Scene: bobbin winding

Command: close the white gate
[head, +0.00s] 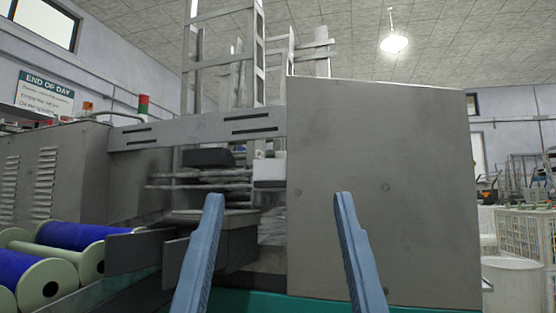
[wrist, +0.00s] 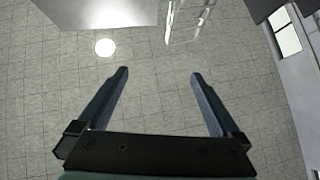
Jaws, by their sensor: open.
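I cannot clearly make out a white gate in either view. My gripper (head: 278,196) is open and empty, with two blue fingers rising from the bottom of the head view in front of a grey machine (head: 385,190). It also shows in the wrist view (wrist: 160,73), its fingers spread apart against the tiled ceiling, with nothing between them. A small white block (head: 269,173) sits in the machine's recess, left of the large grey panel. The lower part of the machine is partly hidden behind the fingers.
Blue bobbins with pale green flanges (head: 80,236) lie at the lower left. A tall metal frame (head: 259,55) rises above the machine. At the right are a white bin (head: 513,285) and pale latticed crates (head: 527,240). The wrist view shows a round ceiling lamp (wrist: 105,47).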

